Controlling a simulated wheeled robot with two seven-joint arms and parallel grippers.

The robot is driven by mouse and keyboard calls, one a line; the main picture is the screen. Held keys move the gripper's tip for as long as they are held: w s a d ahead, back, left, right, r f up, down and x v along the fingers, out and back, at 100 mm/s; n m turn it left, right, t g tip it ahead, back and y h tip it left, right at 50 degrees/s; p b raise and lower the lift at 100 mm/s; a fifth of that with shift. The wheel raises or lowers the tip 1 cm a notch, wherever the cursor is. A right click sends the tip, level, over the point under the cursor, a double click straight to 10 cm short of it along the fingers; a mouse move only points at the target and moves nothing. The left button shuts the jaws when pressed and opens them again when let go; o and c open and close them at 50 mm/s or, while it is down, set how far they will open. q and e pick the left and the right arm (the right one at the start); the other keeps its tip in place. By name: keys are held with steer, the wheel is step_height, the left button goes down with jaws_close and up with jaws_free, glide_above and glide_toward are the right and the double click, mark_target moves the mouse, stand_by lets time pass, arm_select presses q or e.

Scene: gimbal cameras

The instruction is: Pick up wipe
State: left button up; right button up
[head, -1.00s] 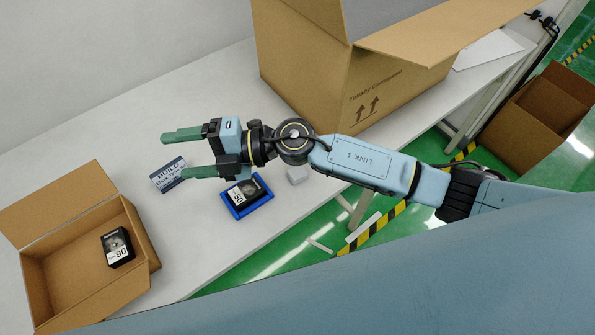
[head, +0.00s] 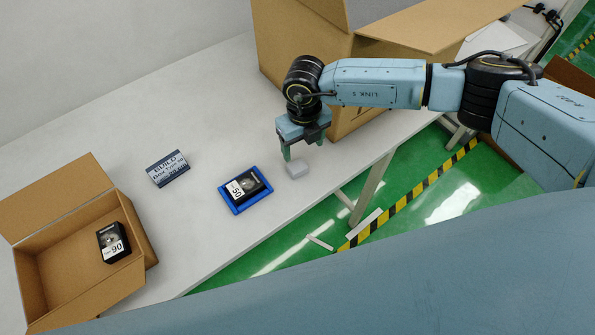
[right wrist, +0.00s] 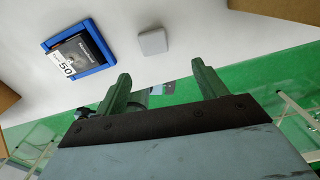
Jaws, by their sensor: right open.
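The wipe looks like a small pale grey block (head: 297,170) lying on the white table near its front edge, right of the blue tray. In the right wrist view the wipe (right wrist: 152,42) lies beyond the fingertips, between them sideways and apart from both. My right gripper (head: 302,150) points down just above and behind the wipe in the head view, with one green finger partly showing. In the right wrist view its two green fingers (right wrist: 161,75) are spread, with nothing between them. My left gripper is out of view.
A blue tray (head: 225,192) holds a black box marked 50. A dark labelled box (head: 167,169) lies behind it. An open carton (head: 30,268) at left holds a black box marked 90. A large open carton (head: 275,55) stands behind my right arm. The table's front edge is close.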

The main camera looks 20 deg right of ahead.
mark_target(300, 169)
step_height(300, 169, down, 4)
steer(key=shift+r+b, duration=0.1)
steer(key=shift+b, duration=0.95)
steer(key=f+b, duration=0.2)
steer(key=f, duration=0.1)
steer(key=a+f+b, duration=0.1)
steer(key=f+b, duration=0.1)
steer(key=shift+s+f, duration=0.1)
steer(key=shift+f, duration=0.05)
steer(key=c, duration=1.1)
steer(key=shift+o, duration=0.2)
step_height(300, 169, up, 10)
steer(key=o, duration=0.4)
steer(key=shift+d, duration=0.1)
steer(key=c, duration=0.3)
